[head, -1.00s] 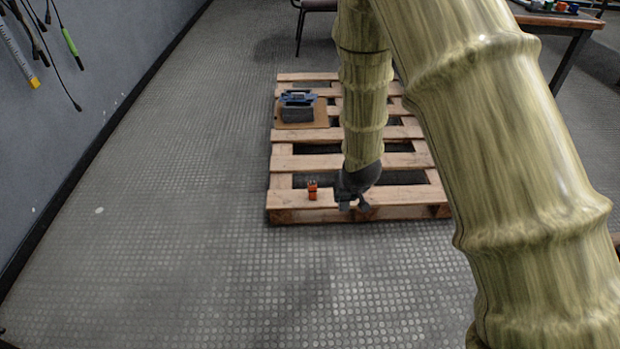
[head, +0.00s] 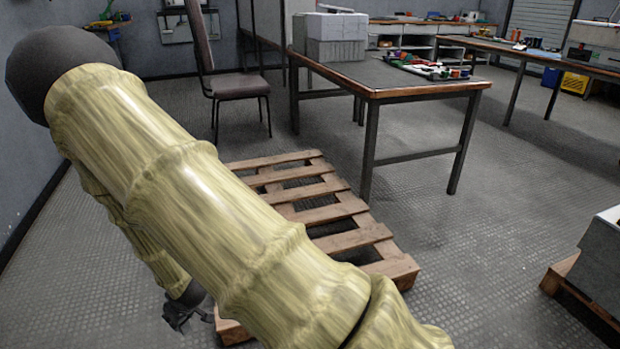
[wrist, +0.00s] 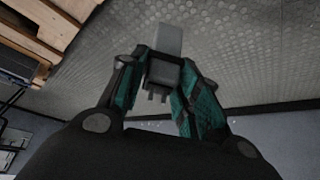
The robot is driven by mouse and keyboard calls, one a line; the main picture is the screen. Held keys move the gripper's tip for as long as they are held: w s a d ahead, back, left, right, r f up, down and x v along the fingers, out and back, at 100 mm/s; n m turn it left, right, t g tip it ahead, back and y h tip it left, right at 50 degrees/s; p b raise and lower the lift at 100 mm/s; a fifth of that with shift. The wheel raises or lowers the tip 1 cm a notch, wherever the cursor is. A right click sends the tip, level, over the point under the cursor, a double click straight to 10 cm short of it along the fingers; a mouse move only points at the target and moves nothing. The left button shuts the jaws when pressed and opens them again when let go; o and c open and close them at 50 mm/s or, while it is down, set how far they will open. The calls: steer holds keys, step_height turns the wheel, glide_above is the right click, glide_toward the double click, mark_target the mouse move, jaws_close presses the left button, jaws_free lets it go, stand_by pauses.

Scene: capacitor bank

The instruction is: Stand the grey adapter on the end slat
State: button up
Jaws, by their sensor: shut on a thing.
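My gripper (head: 185,312) shows at the lower left of the head view, beside the near left part of the pallet. In the wrist view my gripper (wrist: 160,78) is shut on the grey adapter (wrist: 164,73), a small grey block with dark prongs and a paler grey part beyond the fingers. The adapter appears to be held over the floor, apart from the wood. The pallet's near end slat (head: 396,266) shows at its right end and a bit at its left; my arm hides the middle of it.
The wooden pallet (head: 333,212) lies in the middle of the floor. A work table (head: 400,88) with a grey box (head: 335,48) and a chair (head: 237,85) stand behind it. Another loaded pallet (head: 562,272) is at the right edge. Open floor lies between.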

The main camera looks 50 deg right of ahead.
steer(key=s+d+f+n+y, duration=0.1)
steer(key=s+d+f+n, duration=0.1)
steer(key=s+d+f, duration=0.55)
steer(key=w+d+f+b, duration=0.2)
steer(key=w+d+b, duration=0.1)
steer(key=d, duration=0.1)
steer(key=w+d+f+b, duration=0.1)
steer(key=w+d+b, duration=0.1)
steer(key=w+d, duration=0.1)
steer(key=w+d+f+b, duration=0.2)
steer(key=w+d+b, duration=0.1)
steer(key=d, duration=0.1)
steer(key=shift+d+f+b, duration=0.35)
steer(key=shift+r, duration=0.1)
steer(key=o, duration=1)
steer(key=shift+o, duration=0.2)
